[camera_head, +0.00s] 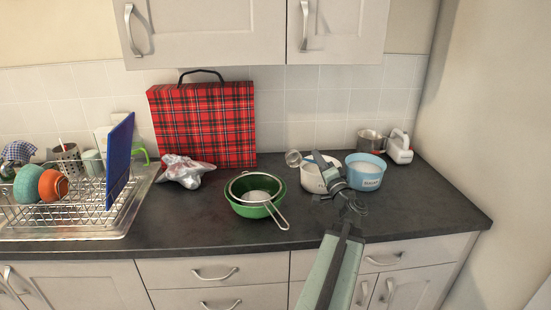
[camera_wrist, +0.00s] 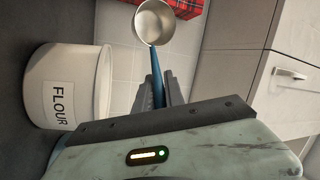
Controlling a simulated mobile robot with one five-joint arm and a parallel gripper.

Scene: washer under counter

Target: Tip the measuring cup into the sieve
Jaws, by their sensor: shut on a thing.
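The measuring cup (camera_head: 293,158) is a small round metal cup with a blue handle. My gripper (camera_head: 322,164) is shut on the handle and holds the cup in the air near the white flour tub (camera_head: 311,184). In the wrist view the gripper fingers (camera_wrist: 158,92) pinch the handle, and the cup (camera_wrist: 154,22) shows its bare-looking metal inside. The sieve (camera_head: 277,216) rests on a green bowl (camera_head: 247,211), left of my gripper, with its handle pointing toward the front right. A pale white patch lies in the sieve. The cup is apart from the sieve.
The flour tub (camera_wrist: 65,85) stands close to my gripper in the wrist view. A blue sugar tub (camera_head: 367,171), a metal pot (camera_head: 371,142) and a white jug (camera_head: 399,147) stand to the right. A tartan case (camera_head: 205,125), crumpled bag (camera_head: 186,171) and dish rack (camera_head: 80,215) are left.

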